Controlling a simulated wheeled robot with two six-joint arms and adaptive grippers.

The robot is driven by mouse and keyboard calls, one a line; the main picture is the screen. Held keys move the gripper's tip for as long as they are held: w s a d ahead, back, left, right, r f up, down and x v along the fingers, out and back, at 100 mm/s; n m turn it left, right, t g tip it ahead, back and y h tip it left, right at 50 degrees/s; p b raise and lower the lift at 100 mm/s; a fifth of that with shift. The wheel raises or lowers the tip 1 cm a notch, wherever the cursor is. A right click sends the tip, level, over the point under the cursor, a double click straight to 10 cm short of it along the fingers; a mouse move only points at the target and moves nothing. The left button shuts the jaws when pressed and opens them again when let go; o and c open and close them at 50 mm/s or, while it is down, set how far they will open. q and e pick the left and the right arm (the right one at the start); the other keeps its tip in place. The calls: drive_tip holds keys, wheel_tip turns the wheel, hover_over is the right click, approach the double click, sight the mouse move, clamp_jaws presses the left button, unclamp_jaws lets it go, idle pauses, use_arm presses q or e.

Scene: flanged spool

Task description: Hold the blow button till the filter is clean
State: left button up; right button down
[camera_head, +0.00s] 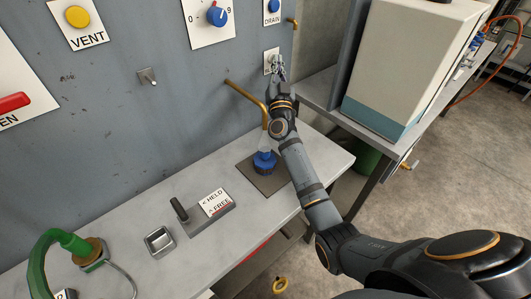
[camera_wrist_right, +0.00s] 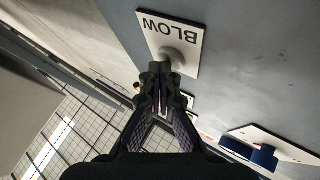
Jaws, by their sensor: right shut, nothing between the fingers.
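In the head view this plate (camera_head: 267,57) is partly hidden behind my right gripper (camera_head: 279,70). My right gripper (camera_wrist_right: 164,74) is shut and empty, with its fingertips at the near edge of the button. I cannot tell whether they touch it or press it in. I cannot make out which thing is the filter, or its state. My left gripper is not in view.
A clear vessel with a blue base (camera_head: 265,163) stands on a dark mat (camera_head: 258,180) below a brass pipe (camera_head: 243,92). A HELD/FREE lever block (camera_head: 207,211) is on the bench. A large beige box (camera_head: 408,62) stands right of my gripper. A blue dial (camera_head: 216,16) is up-left.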

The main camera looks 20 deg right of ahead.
idle(0.5)
drive_tip(key=shift+s+d+p, duration=0.3)
drive_tip(key=shift+s+p, duration=0.45)
drive_tip(key=shift+s, duration=0.1)
drive_tip(key=s+p, duration=0.1)
drive_tip(key=s+d+p, duration=0.1)
drive_tip(key=s, duration=0.1)
drive_tip(key=s+p, duration=0.1)
drive_tip(key=shift+s+d, duration=0.3)
drive_tip(key=shift+s, duration=0.05)
